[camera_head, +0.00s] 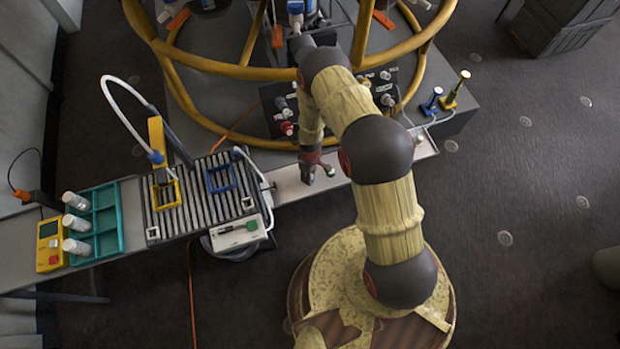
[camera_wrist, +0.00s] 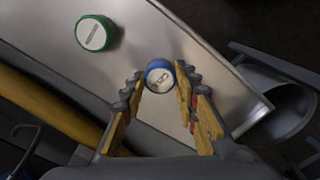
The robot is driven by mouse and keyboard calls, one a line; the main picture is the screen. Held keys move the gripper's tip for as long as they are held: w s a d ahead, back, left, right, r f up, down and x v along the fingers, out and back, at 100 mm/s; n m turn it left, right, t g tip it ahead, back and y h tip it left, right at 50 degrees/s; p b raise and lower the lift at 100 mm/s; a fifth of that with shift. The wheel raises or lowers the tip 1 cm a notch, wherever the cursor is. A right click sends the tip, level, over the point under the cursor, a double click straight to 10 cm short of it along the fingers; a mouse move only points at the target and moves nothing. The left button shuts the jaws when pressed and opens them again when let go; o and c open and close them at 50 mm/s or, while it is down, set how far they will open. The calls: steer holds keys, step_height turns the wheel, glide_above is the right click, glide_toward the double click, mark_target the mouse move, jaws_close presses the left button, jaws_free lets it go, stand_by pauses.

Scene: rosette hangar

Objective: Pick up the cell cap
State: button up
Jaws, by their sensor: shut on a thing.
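A round cap with a blue rim and a pale top with a small handle mark (camera_wrist: 160,79) sits between the fingertips of my gripper (camera_wrist: 160,74) in the wrist view. The fingers are shut on its sides. In the head view my gripper (camera_head: 309,178) points down at the pale metal bench; the blue-rimmed cap is hidden there. A second cap, green-rimmed with a white slotted top (camera_wrist: 94,34), lies apart from the fingers at upper left in the wrist view. It also shows just right of my gripper in the head view (camera_head: 330,171).
The metal bench strip (camera_head: 290,187) is narrow, with a free edge. A ribbed rack (camera_head: 190,215) with yellow and blue frames stands left, beyond it a teal tray (camera_head: 107,220) with white cylinders. A yellow tubular frame (camera_head: 235,70) and knob panel (camera_head: 285,110) stand behind.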

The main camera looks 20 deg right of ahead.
steer(key=shift+r, duration=0.45)
step_height(320, 180, up, 2)
steer(key=shift+r+p, duration=0.2)
steer(key=shift+p, duration=0.45)
steer(key=s+d+r+p, duration=0.5)
steer(key=s+d+r, duration=0.3)
steer(key=s, duration=0.3)
steer(key=shift+s+d+r, duration=0.15)
steer(key=shift+d+r, duration=0.05)
steer(key=shift+r, duration=0.65)
steer(key=shift+t, duration=0.4)
steer(key=shift+s+f+t, duration=0.15)
steer(key=shift+t, duration=0.35)
